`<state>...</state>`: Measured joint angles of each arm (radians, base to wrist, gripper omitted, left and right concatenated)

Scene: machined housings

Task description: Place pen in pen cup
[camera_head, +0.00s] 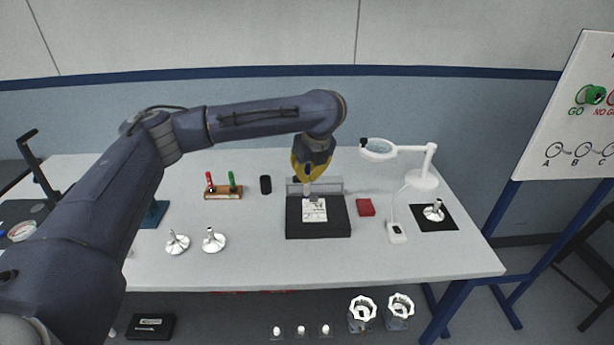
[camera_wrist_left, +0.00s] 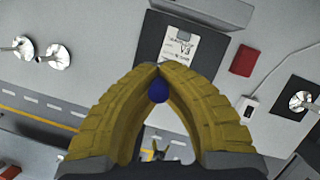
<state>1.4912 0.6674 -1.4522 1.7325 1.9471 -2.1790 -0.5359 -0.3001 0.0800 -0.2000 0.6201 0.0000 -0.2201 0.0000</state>
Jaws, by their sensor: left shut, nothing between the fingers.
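My left gripper (camera_head: 307,188) has yellow fingers and hangs over the back of a black mat (camera_head: 338,229) bearing a white marked sheet (camera_head: 314,213). In the left wrist view, the fingertips (camera_wrist_left: 158,66) meet with nothing held between them. A dark blue rounded shape (camera_wrist_left: 158,90) shows in the gap behind the tips; I cannot tell what it is. I cannot clearly make out a pen or pen cup. A small black upright-looking object (camera_head: 265,184) stands left of the mat, its kind unclear. My right gripper is not in view.
A wooden stand (camera_head: 223,193) holds red and green handled gauges. A red block (camera_head: 365,207), a magnifier lamp (camera_head: 421,179) and a metal part on a black pad (camera_head: 435,224) are at right. Two metal flanged parts (camera_head: 214,241) sit front left. The table front centre is clear.

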